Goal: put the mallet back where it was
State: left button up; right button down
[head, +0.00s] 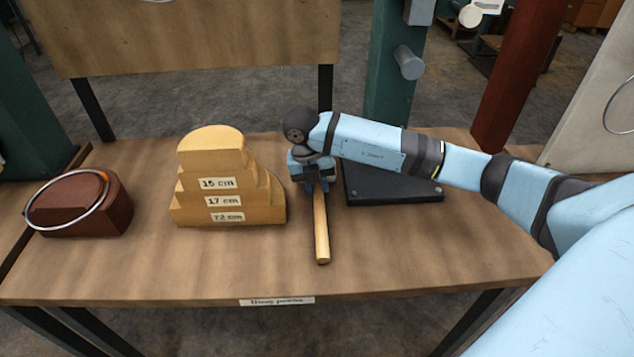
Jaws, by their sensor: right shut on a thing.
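The mallet (321,235) shows as a pale wooden handle pointing toward the front edge of the wooden table (420,255). Its front end lies on or just above the tabletop; I cannot tell which. My right gripper (316,187) is shut on the mallet, at the far part of the visible handle. The mallet's head is not visible, hidden behind my gripper and wrist. My left gripper is not in view.
A stepped wooden form (227,185) with size labels stands just left of the mallet. A black base plate (395,190) with a green post (393,95) stands to the right, behind my arm. A dark red block (90,215) with a metal ring (50,228) is at the left. The front right tabletop is clear.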

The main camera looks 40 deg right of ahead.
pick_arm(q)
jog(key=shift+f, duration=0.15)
pick_arm(e)
jog(key=shift+f, duration=0.2)
jog(key=c, duration=0.8)
grip_release()
jog(key=shift+c, duration=0.2)
jog(key=shift+r, duration=0.3)
jog(key=r+p, duration=0.1)
jog(key=r, duration=0.1)
jog(key=r+p, duration=0.1)
jog(key=shift+w+a+r+p, duration=0.1)
jog(key=shift+w+a+p, duration=0.15)
jog(key=shift+p, duration=0.1)
pick_arm(q)
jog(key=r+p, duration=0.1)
jog(key=p, duration=0.1)
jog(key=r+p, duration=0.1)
jog(key=p, duration=0.1)
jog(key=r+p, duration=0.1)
jog(key=p, duration=0.1)
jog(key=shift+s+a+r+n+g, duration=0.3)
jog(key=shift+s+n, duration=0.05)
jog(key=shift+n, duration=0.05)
pick_arm(e)
notch_tip(320, 180, up, 10)
jog(key=w+a, duration=0.1)
jog(key=shift+a, duration=0.35)
